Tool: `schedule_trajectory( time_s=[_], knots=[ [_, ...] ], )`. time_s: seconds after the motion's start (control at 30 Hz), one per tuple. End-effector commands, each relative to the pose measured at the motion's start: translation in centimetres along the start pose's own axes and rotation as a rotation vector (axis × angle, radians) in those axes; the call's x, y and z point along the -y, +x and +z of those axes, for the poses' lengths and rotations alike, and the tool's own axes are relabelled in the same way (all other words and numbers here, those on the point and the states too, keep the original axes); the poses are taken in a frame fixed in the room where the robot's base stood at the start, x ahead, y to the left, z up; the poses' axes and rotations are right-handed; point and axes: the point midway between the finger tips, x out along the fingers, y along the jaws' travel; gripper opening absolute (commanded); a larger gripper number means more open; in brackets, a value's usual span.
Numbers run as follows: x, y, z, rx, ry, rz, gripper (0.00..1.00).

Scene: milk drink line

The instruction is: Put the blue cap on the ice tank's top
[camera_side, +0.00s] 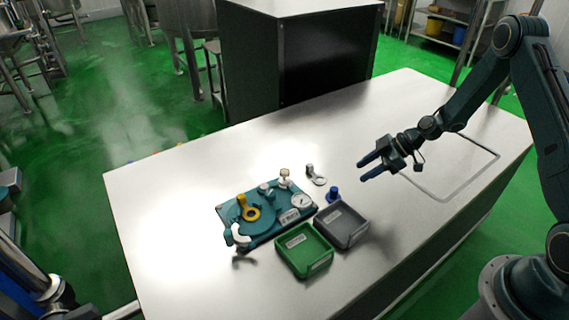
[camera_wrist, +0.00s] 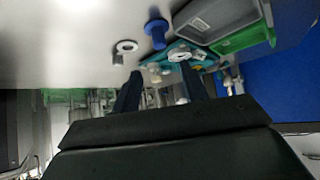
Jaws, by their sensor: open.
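The blue cap (camera_side: 333,194) stands on the table just behind the grey tray. It also shows in the wrist view (camera_wrist: 156,33), with a narrow stem and a wider flange. A teal unit (camera_side: 262,234) left of it carries a yellow ring fitting, a white-handled fitting, pale knobs and a round gauge. I cannot tell which part is the ice tank's top. My gripper (camera_side: 362,169) is open and empty above the table, to the right of the blue cap and apart from it. Its two fingers (camera_wrist: 158,76) also show in the wrist view, with nothing between them.
A grey tray (camera_side: 361,236) and a green tray (camera_side: 326,265) sit in front of the teal unit, both seemingly empty. A pale ring-shaped part (camera_side: 318,181) lies behind the blue cap. A rectangular outline marks the table at right. The table's left side is clear.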

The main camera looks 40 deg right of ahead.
Motion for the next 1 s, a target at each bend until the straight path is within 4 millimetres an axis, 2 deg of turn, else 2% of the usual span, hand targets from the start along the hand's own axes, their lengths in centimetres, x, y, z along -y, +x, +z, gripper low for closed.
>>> schedule_trajectory(
  time_s=[0.3,0.47,0.57,0.77,1.0],
  knots=[
    [0.0,0.0,-0.1,0.002,-0.001,0.0,0.43],
    [0.1,-0.6,-1.1,0.018,0.001,-0.002,0.43],
    [0.3,-1.4,-2.2,0.041,0.008,-0.003,0.43],
    [1.4,-4.0,-5.8,0.113,0.035,0.001,0.43],
    [3.9,-7.7,-10.1,0.209,0.089,0.03,0.43]
  ],
)
